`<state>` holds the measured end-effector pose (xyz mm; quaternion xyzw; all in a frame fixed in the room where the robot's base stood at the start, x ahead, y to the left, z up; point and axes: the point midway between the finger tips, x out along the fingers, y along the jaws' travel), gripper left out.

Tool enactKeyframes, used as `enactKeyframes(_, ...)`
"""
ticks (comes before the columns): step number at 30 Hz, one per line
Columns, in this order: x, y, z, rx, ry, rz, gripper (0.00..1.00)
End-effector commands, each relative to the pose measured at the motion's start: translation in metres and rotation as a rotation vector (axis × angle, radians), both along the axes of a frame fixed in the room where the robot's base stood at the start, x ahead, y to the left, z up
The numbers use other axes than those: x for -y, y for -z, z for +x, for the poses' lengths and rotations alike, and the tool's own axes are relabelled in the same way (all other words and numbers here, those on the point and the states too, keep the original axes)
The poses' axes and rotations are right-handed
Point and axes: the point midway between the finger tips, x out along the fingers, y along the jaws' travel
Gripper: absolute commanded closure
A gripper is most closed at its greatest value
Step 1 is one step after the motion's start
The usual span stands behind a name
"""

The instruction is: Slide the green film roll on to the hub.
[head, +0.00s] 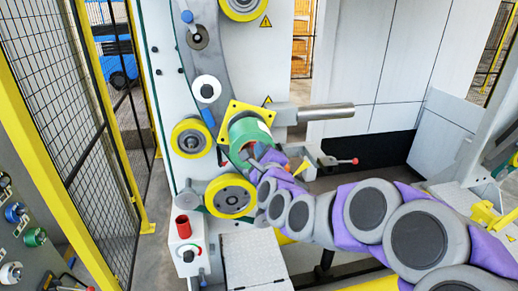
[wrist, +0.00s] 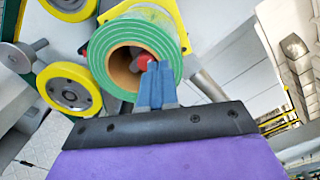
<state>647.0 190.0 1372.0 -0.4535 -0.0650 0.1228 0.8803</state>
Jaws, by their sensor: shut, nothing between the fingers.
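The green film roll (head: 249,134) is in front of the yellow square plate (head: 233,109) on the machine, with its brown core facing my arm. In the wrist view the roll (wrist: 112,57) shows its open end and cardboard core (wrist: 122,70). A red rounded end, seemingly of the hub (wrist: 146,61), shows inside the core, so the roll appears to be around it. How deep it sits I cannot tell. My gripper (wrist: 157,68) is shut and empty, its blue fingertips in front of the core opening; contact is unclear. In the head view my arm partly covers the roll's lower front.
Yellow-rimmed rollers (head: 191,138) and (head: 231,195) sit left of and below the roll. A mesh fence (head: 55,85) stands at left.

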Motion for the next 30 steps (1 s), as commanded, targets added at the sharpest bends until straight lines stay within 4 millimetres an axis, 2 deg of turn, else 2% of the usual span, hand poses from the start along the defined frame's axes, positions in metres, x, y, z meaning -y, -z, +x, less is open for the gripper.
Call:
enactKeyframes(8, 0.004, 0.002, -0.014, -0.005, -0.001, 0.000, 1.00)
enactKeyframes(22, 0.022, 0.001, -0.085, -0.003, -0.001, 0.000, 1.00)
enactKeyframes(30, 0.026, 0.006, -0.103, 0.003, -0.002, -0.005, 1.00)
